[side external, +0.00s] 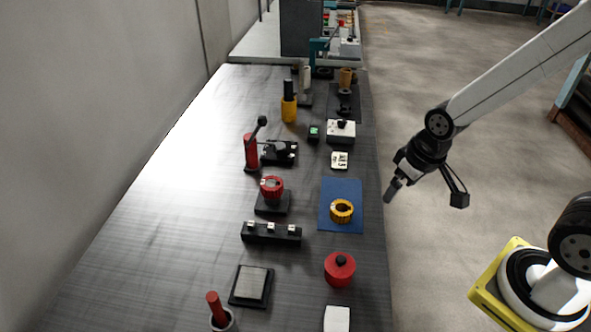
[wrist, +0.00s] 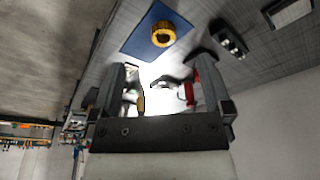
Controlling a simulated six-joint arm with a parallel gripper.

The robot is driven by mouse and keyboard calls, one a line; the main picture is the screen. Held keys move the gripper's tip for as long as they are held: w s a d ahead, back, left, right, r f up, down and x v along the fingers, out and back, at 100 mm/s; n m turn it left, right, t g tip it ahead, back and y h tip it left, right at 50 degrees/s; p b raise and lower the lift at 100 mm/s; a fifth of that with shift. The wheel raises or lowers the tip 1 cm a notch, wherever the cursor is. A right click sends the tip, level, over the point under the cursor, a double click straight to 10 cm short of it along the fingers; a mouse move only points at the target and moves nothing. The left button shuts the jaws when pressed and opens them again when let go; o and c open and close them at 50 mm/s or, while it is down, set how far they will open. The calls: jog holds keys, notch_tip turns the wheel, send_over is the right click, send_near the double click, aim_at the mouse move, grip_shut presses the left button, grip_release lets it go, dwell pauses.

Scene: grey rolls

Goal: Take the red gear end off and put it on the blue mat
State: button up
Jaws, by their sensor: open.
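The red gear end (side external: 271,186) sits on a black square base (side external: 272,204) near the middle of the table. The blue mat (side external: 341,188) lies to its right, with a yellow-orange gear ring (side external: 342,211) on its front part. The mat (wrist: 136,42) and ring (wrist: 163,34) also show at the top of the wrist view. My gripper (side external: 389,196) is open and empty, beyond the table's right edge and apart from the mat. In the wrist view its two fingers (wrist: 162,76) stand wide apart. A red piece partly behind the right finger cannot be identified.
A black block with white squares (side external: 271,233) stands in front of the base. A red round knob (side external: 339,268) is in front of the mat. A red lever clamp (side external: 252,150) stands behind the gear. The mat's back part is clear.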

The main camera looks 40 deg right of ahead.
jog(key=shift+w, duration=0.15)
jog(key=n+g+y, duration=0.2)
jog(key=n+y, duration=0.2)
jog(key=n, duration=1.1)
send_near(273, 183)
jog(key=f, duration=0.2)
jog(key=shift+w+a+f+n+y, duration=0.1)
jog(key=shift+a+f+n+y, duration=0.1)
jog(key=shift+f+n+y, duration=0.15)
jog(key=shift+x, duration=1.2)
jog(key=shift+f, duration=0.1)
jog(key=shift+x, duration=2.5)
